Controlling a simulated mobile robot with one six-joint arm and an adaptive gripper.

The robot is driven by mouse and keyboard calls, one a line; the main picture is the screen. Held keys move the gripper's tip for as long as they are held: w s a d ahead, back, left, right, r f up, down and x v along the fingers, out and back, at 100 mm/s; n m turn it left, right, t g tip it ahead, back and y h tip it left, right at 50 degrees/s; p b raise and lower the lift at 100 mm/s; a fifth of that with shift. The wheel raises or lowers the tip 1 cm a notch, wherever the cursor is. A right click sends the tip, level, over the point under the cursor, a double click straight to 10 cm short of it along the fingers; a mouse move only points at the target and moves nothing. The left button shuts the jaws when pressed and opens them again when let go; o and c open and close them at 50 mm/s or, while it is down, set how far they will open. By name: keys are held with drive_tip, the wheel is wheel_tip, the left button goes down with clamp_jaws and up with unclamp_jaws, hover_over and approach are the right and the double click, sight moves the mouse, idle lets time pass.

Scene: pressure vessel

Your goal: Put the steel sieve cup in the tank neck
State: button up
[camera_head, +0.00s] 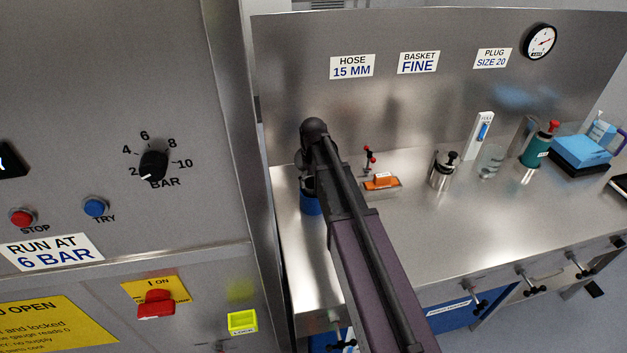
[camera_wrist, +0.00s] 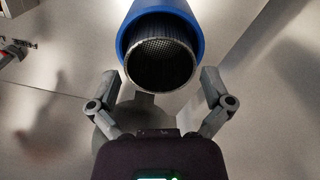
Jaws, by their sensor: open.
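The steel sieve cup (camera_wrist: 160,66) shows in the wrist view as a dark round steel cup with fine mesh inside. It sits inside a blue round holder (camera_wrist: 128,35), its rim sticking out of the holder's end. In the head view the blue holder (camera_head: 311,205) stands on the bench, mostly behind my arm. My gripper (camera_wrist: 159,78) is open, one finger on each side of the cup's rim and apart from it. In the head view my arm hides most of the gripper. I cannot make out the tank neck in either view.
The steel bench holds an orange block on a tray (camera_head: 382,182), a steel canister (camera_head: 443,171), a green canister (camera_head: 537,146) and a blue box (camera_head: 582,151). A control panel (camera_head: 120,120) stands at the left.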

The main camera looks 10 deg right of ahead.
wheel_tip(320, 180, up, 10)
drive_tip(key=p, duration=0.9)
drive_tip(key=shift+r, duration=0.1)
idle(0.6)
drive_tip(key=s+m, duration=0.4)
drive_tip(key=s, duration=1.5)
drive_tip(key=shift+s+d, duration=0.1)
drive_tip(key=shift+s, duration=0.1)
